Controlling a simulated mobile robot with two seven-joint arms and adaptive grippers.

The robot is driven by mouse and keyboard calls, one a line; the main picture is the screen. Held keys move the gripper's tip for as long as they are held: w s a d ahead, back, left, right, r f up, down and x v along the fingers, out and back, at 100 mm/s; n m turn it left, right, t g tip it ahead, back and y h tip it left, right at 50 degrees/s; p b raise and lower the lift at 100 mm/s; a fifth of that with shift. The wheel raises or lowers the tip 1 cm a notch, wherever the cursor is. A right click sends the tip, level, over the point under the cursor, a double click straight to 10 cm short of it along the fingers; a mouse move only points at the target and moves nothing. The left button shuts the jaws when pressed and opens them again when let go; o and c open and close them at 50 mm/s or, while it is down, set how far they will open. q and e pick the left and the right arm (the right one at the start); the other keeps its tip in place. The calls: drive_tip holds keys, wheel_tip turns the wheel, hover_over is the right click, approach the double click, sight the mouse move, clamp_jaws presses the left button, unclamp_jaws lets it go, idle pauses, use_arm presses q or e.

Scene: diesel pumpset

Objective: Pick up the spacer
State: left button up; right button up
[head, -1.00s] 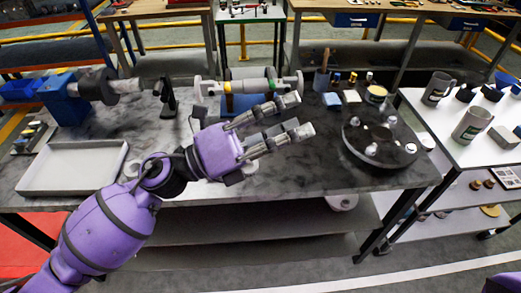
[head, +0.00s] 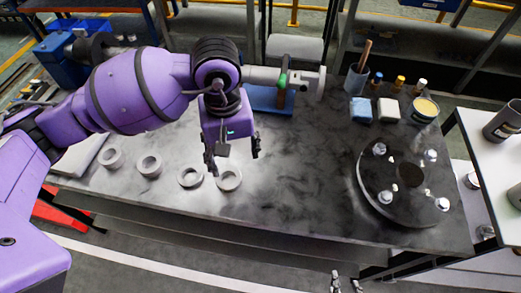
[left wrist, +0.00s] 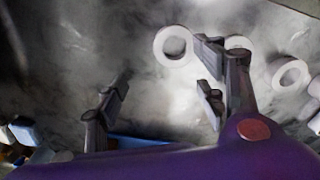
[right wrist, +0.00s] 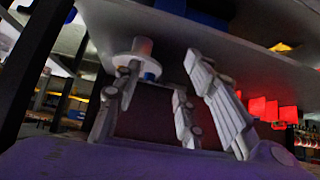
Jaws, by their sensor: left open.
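Several pale ring-shaped pieces lie in a row near the front edge of the dark marbled bench; which one is the spacer I cannot tell. In the head view they are the rightmost ring (head: 229,187), a flat ring beside it (head: 184,182), and two thicker rings (head: 149,174) (head: 112,165) to the left. My left gripper (head: 234,159) points down, open and empty, above and just behind the rightmost ring. In the left wrist view its fingers (left wrist: 163,85) are apart, with one ring (left wrist: 160,51) beyond them and another partly behind a finger. My right gripper (right wrist: 160,68) is open and empty, low by the bench front.
A round dark plate (head: 385,190) with pale knobs stands at the bench's right. Behind it are a tin (head: 425,112), small blocks (head: 389,112) and a holder (head: 356,80). A pump assembly (head: 305,82) lies behind my left arm. The bench middle is clear.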

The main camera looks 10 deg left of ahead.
sight(230, 181)
use_arm(q)
drive_tip(key=f, duration=0.1)
drive_tip(key=s+a, duration=0.1)
drive_tip(key=f, duration=0.1)
drive_tip(key=shift+s+a+f+m, duration=0.3)
drive_tip(key=shift+s+f, duration=0.05)
wheel_tip(230, 181, down, 4)
drive_tip(key=shift+f+p, duration=0.25)
drive_tip(key=shift+p, duration=0.25)
drive_tip(key=shift+w+f, duration=0.1)
drive_tip(key=shift+f, duration=0.15)
drive_tip(key=c, duration=1.3)
use_arm(e)
drive_tip(key=shift+s+a+r, duration=0.15)
drive_tip(key=shift+s+a, duration=0.1)
drive_tip(key=shift+s, duration=0.25)
drive_tip(key=shift+s+a+r, duration=0.1)
drive_tip(key=shift+s+a, duration=0.15)
drive_tip(key=shift+s, duration=0.2)
use_arm(q)
drive_tip(key=shift+o, duration=0.2)
